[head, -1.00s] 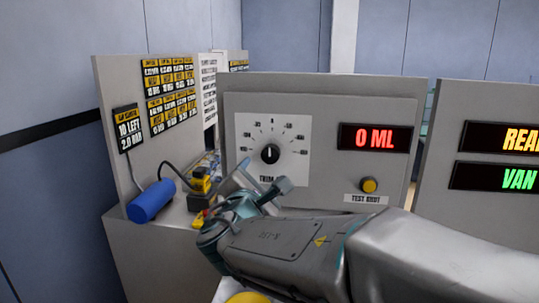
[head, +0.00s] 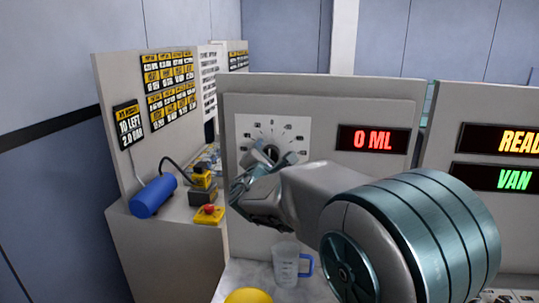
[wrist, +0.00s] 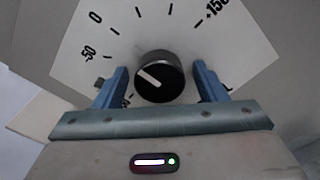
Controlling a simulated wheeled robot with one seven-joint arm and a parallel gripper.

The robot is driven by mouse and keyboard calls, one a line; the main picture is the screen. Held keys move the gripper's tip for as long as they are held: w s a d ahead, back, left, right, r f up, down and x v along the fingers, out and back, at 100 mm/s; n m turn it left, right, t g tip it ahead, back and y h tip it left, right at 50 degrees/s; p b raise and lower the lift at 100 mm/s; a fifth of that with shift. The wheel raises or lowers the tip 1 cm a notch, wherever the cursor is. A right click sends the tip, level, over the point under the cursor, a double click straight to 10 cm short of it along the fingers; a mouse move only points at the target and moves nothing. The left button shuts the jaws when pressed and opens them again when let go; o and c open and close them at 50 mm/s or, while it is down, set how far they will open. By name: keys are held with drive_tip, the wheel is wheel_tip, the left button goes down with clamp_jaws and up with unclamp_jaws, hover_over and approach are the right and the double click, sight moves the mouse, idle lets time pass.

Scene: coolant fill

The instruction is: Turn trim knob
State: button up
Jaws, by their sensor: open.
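The trim knob (wrist: 160,76) is a round black knob with a white pointer line, on a white dial plate (wrist: 200,30) with tick marks and numbers. In the wrist view it sits between the two blue fingers of my gripper (wrist: 160,85), with a gap on each side. In the head view my gripper (head: 272,157) is in front of the dial plate (head: 245,128) and hides most of the knob and the lower scale. My gripper is open and holds nothing.
A red display reading 0 ML (head: 373,139) is right of the dial. A clear measuring jug with a blue handle (head: 287,265) stands below. A blue cylinder (head: 153,195) and a red button on a yellow box (head: 209,214) sit left. My arm hides the panel's lower right.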

drive_tip(key=c, duration=1)
drive_tip(key=shift+n+b, duration=0.3)
drive_tip(key=shift+n, duration=0.1)
drive_tip(key=shift+f+n+b, duration=0.1)
drive_tip(key=shift+n+b, duration=0.45)
drive_tip(key=shift+n, duration=0.45)
drive_tip(key=n, duration=0.2)
drive_tip(key=shift+n+b, duration=0.35)
drive_tip(key=shift+n, duration=0.05)
drive_tip(key=n, duration=0.6)
drive_tip(key=shift+d, duration=0.1)
